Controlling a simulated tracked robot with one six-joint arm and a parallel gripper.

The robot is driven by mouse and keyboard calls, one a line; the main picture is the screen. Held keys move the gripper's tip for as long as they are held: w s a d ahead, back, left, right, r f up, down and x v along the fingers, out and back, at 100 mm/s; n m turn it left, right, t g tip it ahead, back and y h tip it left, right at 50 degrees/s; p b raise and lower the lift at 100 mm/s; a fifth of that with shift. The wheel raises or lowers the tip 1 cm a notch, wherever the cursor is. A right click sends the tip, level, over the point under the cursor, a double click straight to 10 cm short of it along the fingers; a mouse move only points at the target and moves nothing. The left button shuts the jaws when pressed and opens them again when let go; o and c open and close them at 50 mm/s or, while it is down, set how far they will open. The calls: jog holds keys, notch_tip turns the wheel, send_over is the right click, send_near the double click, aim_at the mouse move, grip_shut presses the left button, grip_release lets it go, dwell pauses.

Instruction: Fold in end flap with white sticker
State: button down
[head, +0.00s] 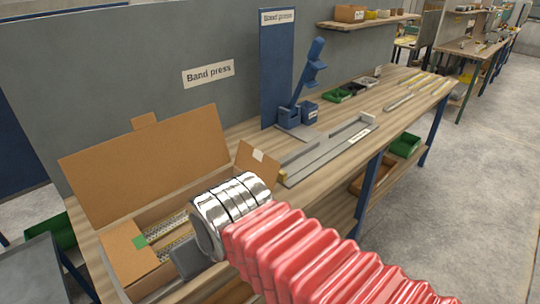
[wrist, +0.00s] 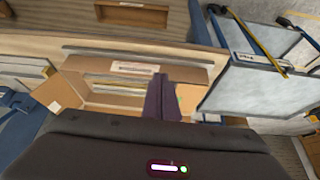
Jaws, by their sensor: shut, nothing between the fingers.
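An open cardboard box (head: 110,228) sits on the bench with its large lid raised. The end flap with the white sticker (head: 251,166) stands open at the box's right end, and it shows at the left in the wrist view (wrist: 64,88). The end flap with the green sticker (head: 125,265) lies across the box's left end; the wrist view shows it (wrist: 187,98) partly hidden by my fingers. My gripper (wrist: 162,97) is shut and empty, over the green-sticker end, apart from the white-sticker flap. In the head view my wrist hides part of the box's right side.
Metallic strips (head: 172,240) lie in the box. A blue band press (head: 300,105) stands behind to the right, and a grey fixture rail (head: 325,150) lies right of the box. Green and dark bins (head: 338,95) stand farther along. A grey panel wall (head: 130,75) rises behind the bench.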

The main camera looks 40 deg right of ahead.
jog(key=w+d+f+m+g+y, duration=0.3)
jog(key=d+f+m+g+y, duration=0.15)
jog(key=d+f+m, duration=0.95)
jog(key=w+d+m+t, duration=0.1)
jog(key=w+d+t, duration=0.1)
jog(key=d+t, duration=0.2)
jog(key=w+d+f+m+t+y, duration=0.1)
jog(key=w+d+m+t, duration=0.1)
jog(key=d, duration=0.7)
jog(key=w+d+f+m+t+y, duration=0.1)
jog(key=w+d+m+t, duration=0.1)
jog(key=d+t, duration=0.3)
jog(key=shift+w+d+t+y, duration=0.25)
jog(key=shift+w+d+t, duration=0.1)
jog(key=shift+w+d, duration=0.65)
jog(key=d+r+t, duration=0.1)
jog(key=w+d+t, duration=0.1)
jog(key=d, duration=0.1)
jog(key=d+r+m+t+h, duration=0.1)
jog(key=d, duration=0.1)
jog(key=shift+w+d+r, duration=0.15)
jog(key=shift+w+r, duration=0.1)
jog(key=shift+r, duration=0.1)
jog(key=w+d+r+t+h, duration=0.1)
jog(key=d+r+t, duration=0.1)
jog(key=r, duration=0.3)
jog(key=shift+d+r+n+t, duration=0.3)
jog(key=shift+d+n, duration=0.1)
jog(key=shift+d, duration=0.25)
jog(key=shift+w, duration=0.15)
